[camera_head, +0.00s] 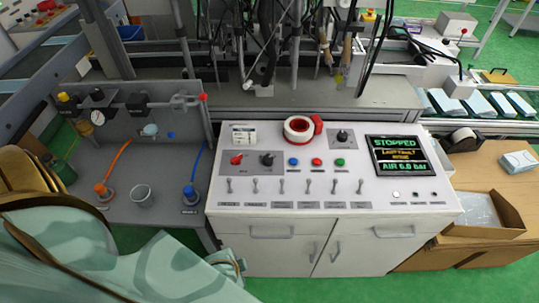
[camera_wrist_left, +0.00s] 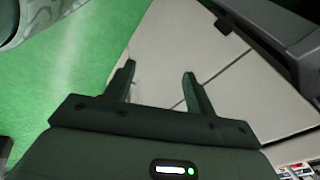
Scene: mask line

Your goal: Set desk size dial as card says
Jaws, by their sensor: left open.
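The white control desk (camera_head: 400,208) stands in the middle of the head view. A small card (camera_head: 243,135) with unreadable print is at its upper left. A red knob (camera_head: 237,159) and a black knob (camera_head: 268,160) sit below the card. Another black dial (camera_head: 342,136) is at the upper right, beside the screen. The labels are too small to tell which is the size dial. My left gripper (camera_wrist_left: 158,82) is open and empty in the left wrist view, with the desk's white front doors beyond its fingers. My right gripper is not in view.
The screen (camera_head: 398,155) reads STOPPED and AIR 6.0 bar. A bench with valves and a cup (camera_head: 142,195) stands left. A cardboard tray (camera_head: 484,230) is at right. Green floor lies in front.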

